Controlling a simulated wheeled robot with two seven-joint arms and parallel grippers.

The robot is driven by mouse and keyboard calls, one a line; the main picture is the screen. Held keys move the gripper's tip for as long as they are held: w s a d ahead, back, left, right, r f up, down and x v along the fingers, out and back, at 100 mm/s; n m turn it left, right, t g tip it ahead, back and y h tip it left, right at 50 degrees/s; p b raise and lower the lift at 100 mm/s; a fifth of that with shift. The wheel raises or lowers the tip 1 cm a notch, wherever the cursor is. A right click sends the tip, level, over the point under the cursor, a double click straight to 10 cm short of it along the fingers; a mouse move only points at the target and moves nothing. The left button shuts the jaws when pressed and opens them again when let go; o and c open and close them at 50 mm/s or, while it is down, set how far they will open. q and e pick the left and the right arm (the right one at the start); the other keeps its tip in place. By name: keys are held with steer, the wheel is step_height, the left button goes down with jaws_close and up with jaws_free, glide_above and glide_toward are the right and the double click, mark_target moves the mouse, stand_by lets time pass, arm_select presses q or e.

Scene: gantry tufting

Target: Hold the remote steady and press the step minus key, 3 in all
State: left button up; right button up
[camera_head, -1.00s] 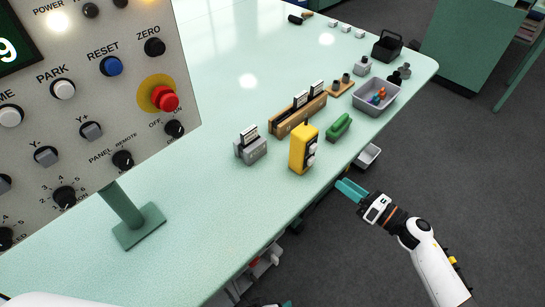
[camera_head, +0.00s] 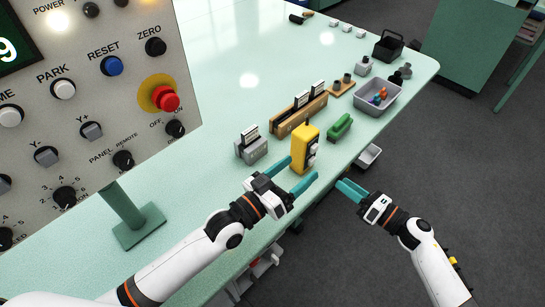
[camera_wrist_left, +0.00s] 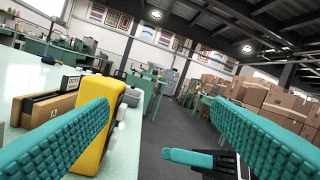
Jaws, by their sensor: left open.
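The yellow remote (camera_head: 304,148) stands upright near the table's front edge, with pale keys on its right-hand side. It also shows in the left wrist view (camera_wrist_left: 97,140), partly hidden behind a teal finger. My left gripper (camera_head: 298,176) is open just in front of the remote, its two teal fingers apart; I cannot tell whether one touches it. The same gripper's fingers are wide apart in the left wrist view (camera_wrist_left: 165,130). My right gripper (camera_head: 352,190) is off the table's edge, right of the remote, holding nothing visible; its fingers look close together. The step minus key cannot be picked out.
A control panel (camera_head: 85,120) on a green stand fills the left. Beside the remote are a grey card holder (camera_head: 252,150), a wooden rack (camera_head: 298,118) and a green block (camera_head: 339,127). A grey bin (camera_head: 377,105) stands further right. Floor is clear beyond the edge.

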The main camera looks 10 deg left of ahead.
mark_target(313, 127)
arm_select(q)
steer(key=w+a+f+m+y, duration=0.1)
steer(key=w+a+m+y, duration=0.15)
steer(key=w+a, duration=0.25)
steer(key=x, duration=1.1)
steer(key=shift+d, duration=0.25)
steer(key=c, duration=1.3)
arm_select(e)
steer(key=shift+c, duration=0.4)
arm_select(q)
steer(key=shift+f, duration=0.1)
arm_select(e)
jaws_close()
